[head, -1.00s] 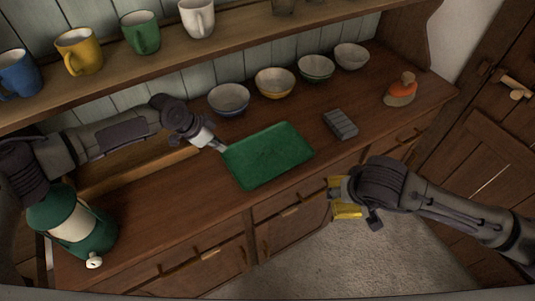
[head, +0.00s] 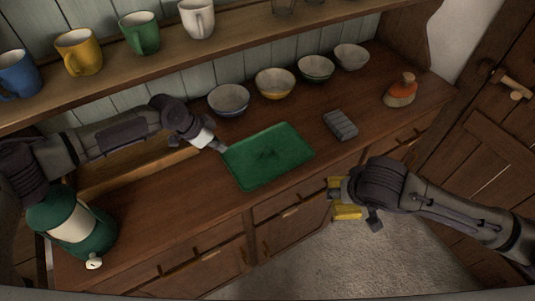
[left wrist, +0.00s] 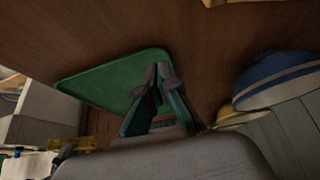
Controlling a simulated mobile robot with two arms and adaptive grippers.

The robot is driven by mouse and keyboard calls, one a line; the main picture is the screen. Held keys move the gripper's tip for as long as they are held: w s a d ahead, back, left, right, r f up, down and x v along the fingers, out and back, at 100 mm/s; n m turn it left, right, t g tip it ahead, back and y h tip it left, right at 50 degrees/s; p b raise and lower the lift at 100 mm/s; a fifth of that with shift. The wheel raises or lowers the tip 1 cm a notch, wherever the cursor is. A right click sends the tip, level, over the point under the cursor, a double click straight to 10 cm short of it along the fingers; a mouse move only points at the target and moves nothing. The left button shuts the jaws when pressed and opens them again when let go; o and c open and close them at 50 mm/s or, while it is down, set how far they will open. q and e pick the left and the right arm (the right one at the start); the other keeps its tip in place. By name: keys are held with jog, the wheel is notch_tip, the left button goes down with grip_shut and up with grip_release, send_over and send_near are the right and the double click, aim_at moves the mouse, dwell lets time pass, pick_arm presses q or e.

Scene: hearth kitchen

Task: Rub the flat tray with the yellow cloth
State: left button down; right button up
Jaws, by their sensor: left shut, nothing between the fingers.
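The flat green tray (head: 290,140) lies on the wooden counter, with a darker patch near its middle. My left gripper (head: 222,148) is shut and empty at the tray's left corner; I cannot tell whether it touches it. In the left wrist view its fingers (left wrist: 155,95) are together in front of the tray (left wrist: 105,82). My right gripper (head: 338,197) is in front of the counter, above the floor. The yellow cloth (head: 348,213) shows on both sides of its fingers and appears pinched there, partly hidden.
Several bowls stand behind the tray, the blue one (head: 229,100) nearest my left gripper. A grey block (head: 341,125) and an orange-topped brush (head: 401,90) lie to the right. A green lantern-like object (head: 75,225) is at the front left. Counter between tray and block is clear.

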pick_arm(q)
jog(key=shift+f+b, duration=0.5)
jog(key=shift+f, duration=0.4)
pick_arm(e)
jog(key=shift+f, duration=0.55)
pick_arm(q)
jog(key=shift+r, duration=0.15)
pick_arm(e)
jog(key=shift+r, duration=0.1)
pick_arm(q)
jog(key=shift+r+p, duration=2.7)
jog(key=shift+r, duration=0.3)
pick_arm(e)
jog(key=shift+r, duration=2.6)
pick_arm(q)
jog(key=v, duration=1.2)
pick_arm(e)
jog(key=shift+f, duration=0.1)
